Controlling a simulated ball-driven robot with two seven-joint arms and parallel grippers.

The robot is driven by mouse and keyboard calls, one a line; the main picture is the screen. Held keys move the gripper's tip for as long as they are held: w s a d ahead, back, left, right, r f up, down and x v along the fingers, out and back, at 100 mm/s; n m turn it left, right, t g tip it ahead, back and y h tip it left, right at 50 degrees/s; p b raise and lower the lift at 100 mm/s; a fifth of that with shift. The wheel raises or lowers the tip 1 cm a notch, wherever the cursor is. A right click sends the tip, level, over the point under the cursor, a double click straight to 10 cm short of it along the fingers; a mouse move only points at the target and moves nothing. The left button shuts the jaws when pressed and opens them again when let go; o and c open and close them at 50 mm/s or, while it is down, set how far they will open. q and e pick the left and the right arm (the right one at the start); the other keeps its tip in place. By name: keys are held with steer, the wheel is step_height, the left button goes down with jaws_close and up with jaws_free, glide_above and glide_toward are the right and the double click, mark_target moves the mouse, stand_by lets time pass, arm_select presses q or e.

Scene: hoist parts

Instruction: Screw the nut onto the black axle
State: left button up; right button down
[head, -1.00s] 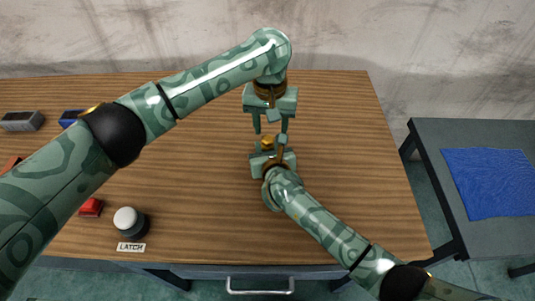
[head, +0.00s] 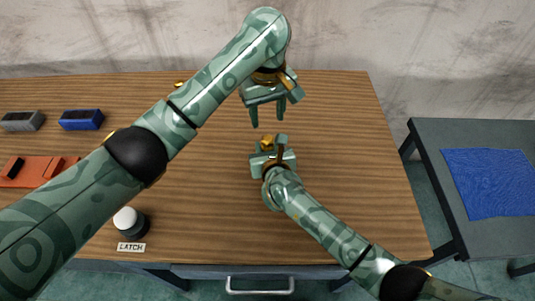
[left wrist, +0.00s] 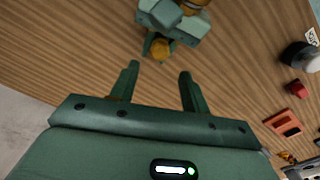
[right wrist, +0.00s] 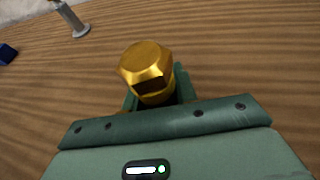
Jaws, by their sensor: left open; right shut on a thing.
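My right gripper (head: 270,145) is shut on a gold hexagonal piece (right wrist: 147,72), which looks like the nut. It sticks up from between the fingers, above the middle of the table, and shows in the head view (head: 266,142) and in the left wrist view (left wrist: 160,48). One side face of it looks dark. My left gripper (head: 268,118) is open and empty, behind and above it, apart from it. In the left wrist view its fingers (left wrist: 159,72) point towards the held piece. I cannot make out the black axle; the fingers hide what is under the gold piece.
A grey flanged pin (right wrist: 74,20) stands on the table in the right wrist view. Grey (head: 22,121) and blue (head: 81,119) blocks, an orange piece (head: 38,172) and a white-topped button (head: 127,219) labelled LATCH are at left. The table's right side is clear; a blue mat (head: 490,182) lies beyond.

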mark_target(267, 138)
arm_select(q)
step_height(267, 138, down, 7)
steer(key=shift+f, duration=0.15)
stand_by(0.4)
steer(key=c, duration=1)
steer(key=m, duration=0.6)
steer(key=shift+m, duration=0.3)
steer(key=o, duration=1.1)
